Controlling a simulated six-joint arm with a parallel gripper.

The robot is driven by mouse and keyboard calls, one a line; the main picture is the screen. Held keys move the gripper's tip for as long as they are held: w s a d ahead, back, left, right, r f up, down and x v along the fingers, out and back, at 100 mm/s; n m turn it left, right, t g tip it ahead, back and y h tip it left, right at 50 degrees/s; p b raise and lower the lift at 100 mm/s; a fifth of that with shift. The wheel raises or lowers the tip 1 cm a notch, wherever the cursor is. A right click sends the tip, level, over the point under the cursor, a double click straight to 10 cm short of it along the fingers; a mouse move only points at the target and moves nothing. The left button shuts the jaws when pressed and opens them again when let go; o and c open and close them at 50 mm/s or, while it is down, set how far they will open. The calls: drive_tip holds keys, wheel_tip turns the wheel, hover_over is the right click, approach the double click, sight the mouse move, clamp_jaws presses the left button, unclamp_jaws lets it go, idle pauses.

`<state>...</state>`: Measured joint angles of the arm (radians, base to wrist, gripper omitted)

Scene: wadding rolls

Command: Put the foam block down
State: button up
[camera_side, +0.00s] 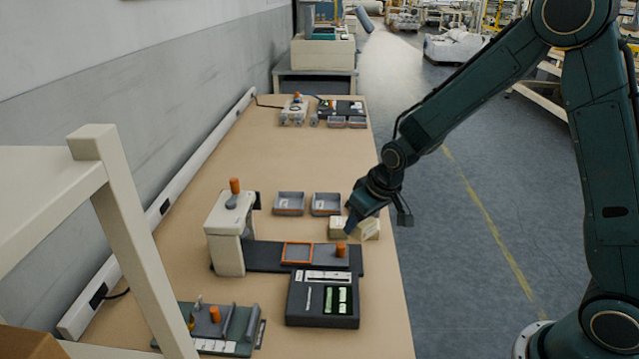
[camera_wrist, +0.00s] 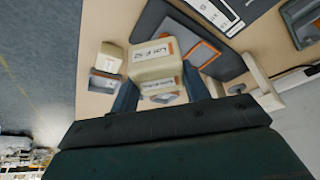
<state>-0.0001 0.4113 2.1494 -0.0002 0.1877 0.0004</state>
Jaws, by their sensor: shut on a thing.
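A cream foam block with a printed label shows between my gripper's fingers in the wrist view (camera_wrist: 152,58). My gripper (camera_wrist: 160,94) is shut on it, with one dark finger on each side. In the side view my gripper (camera_side: 355,221) is low over the right edge of the table, and the cream block (camera_side: 369,230) shows beside the fingers, partly hidden. I cannot tell whether the block touches the table.
Two grey trays (camera_side: 289,203) stand behind and left of my gripper. A dark base with an orange-rimmed tray (camera_side: 297,252) lies in front, and a black case (camera_side: 323,299) lies nearer. A cream press (camera_side: 228,237) stands left.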

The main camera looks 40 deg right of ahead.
drive_tip(key=shift+w+a+r, duration=0.15)
drive_tip(key=shift+w+a, duration=0.1)
drive_tip(key=shift+w, duration=0.2)
drive_tip(key=w+a+r+n+g+y, duration=0.1)
drive_tip(key=w+a+r+n+y, duration=0.2)
drive_tip(key=w+a+r+n, duration=0.5)
drive_tip(key=shift+w+r+n, duration=0.5)
drive_tip(key=shift+w+r, duration=0.65)
drive_tip(key=shift+w, duration=0.5)
drive_tip(key=shift+a+f, duration=0.1)
wheel_tip(320, 180, down, 16)
drive_tip(key=shift+r, duration=0.2)
drive_tip(key=shift+f, duration=0.1)
drive_tip(key=shift+f, duration=1.8)
